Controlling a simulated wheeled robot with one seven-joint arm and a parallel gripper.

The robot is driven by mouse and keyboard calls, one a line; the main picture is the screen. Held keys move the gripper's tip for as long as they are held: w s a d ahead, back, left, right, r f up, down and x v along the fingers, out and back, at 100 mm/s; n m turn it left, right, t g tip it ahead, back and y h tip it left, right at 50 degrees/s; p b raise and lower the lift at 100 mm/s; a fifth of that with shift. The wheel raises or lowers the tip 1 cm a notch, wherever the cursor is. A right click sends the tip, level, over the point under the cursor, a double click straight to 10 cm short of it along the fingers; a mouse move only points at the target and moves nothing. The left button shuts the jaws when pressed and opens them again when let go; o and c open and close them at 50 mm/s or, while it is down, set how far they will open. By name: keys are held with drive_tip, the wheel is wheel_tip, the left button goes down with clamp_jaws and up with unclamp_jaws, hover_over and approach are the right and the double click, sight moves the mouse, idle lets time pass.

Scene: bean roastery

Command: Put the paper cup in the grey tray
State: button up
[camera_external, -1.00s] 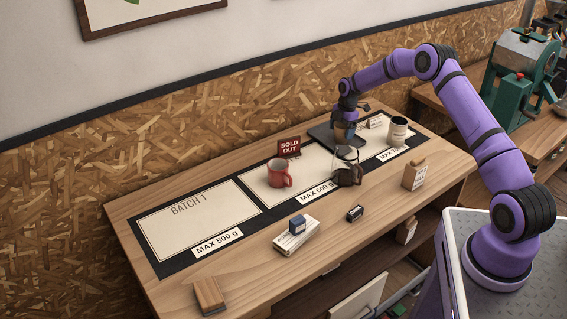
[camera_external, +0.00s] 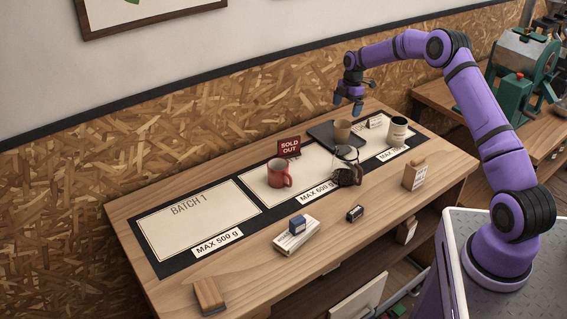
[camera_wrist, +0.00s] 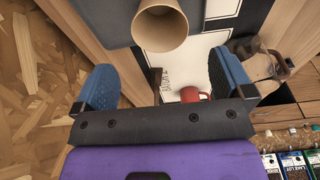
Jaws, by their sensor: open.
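The brown paper cup (camera_external: 341,132) stands upright on the dark grey tray (camera_external: 323,133) at the far end of the table. In the wrist view the cup (camera_wrist: 160,26) shows its open mouth, beyond the fingertips. The tray (camera_wrist: 100,20) lies under it there. My gripper (camera_external: 348,105) is above the tray, a little up and to the right of the cup in the outside view, and apart from it. In the wrist view its blue fingers (camera_wrist: 165,85) are spread wide with nothing between them.
A glass carafe (camera_external: 346,160) stands close in front of the tray. A white-and-dark cup (camera_external: 397,132) is to the right. A red mug (camera_external: 279,174) and a SOLD OUT sign (camera_external: 289,147) stand left. The BATCH 1 area (camera_external: 197,222) is clear.

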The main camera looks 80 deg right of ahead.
drive_tip(key=w+a+r+m+h, duration=0.1)
drive_tip(key=w+a+r, duration=0.2)
drive_tip(key=a+r, duration=0.45)
drive_tip(key=w+a+r, duration=0.3)
drive_tip(key=a+r, duration=0.4)
drive_tip(key=r, duration=0.1)
drive_tip(key=a+r+m+h, duration=0.1)
drive_tip(key=a+r, duration=0.5)
drive_tip(key=a, duration=0.4)
drive_tip(key=a+r+m, duration=0.1)
drive_tip(key=a+r, duration=0.5)
drive_tip(key=a, duration=0.4)
drive_tip(key=s+a+r+m+t, duration=0.1)
drive_tip(key=s+a+r, duration=0.2)
drive_tip(key=s+a, duration=0.45)
drive_tip(key=s+a+r+m+t, duration=0.1)
drive_tip(key=s+a+r+m, duration=0.3)
drive_tip(key=a, duration=0.7)
drive_tip(key=s+a+f+t, duration=0.1)
drive_tip(key=s+a+f, duration=0.1)
drive_tip(key=s+a, duration=0.3)
drive_tip(key=s+a+f+m+t, duration=0.1)
drive_tip(key=s+a+f, duration=0.2)
drive_tip(key=s, duration=1)
drive_tip(key=shift+a+f+y, duration=0.25)
drive_tip(key=shift+a+y, duration=0.15)
drive_tip(key=shift+a, duration=0.55)
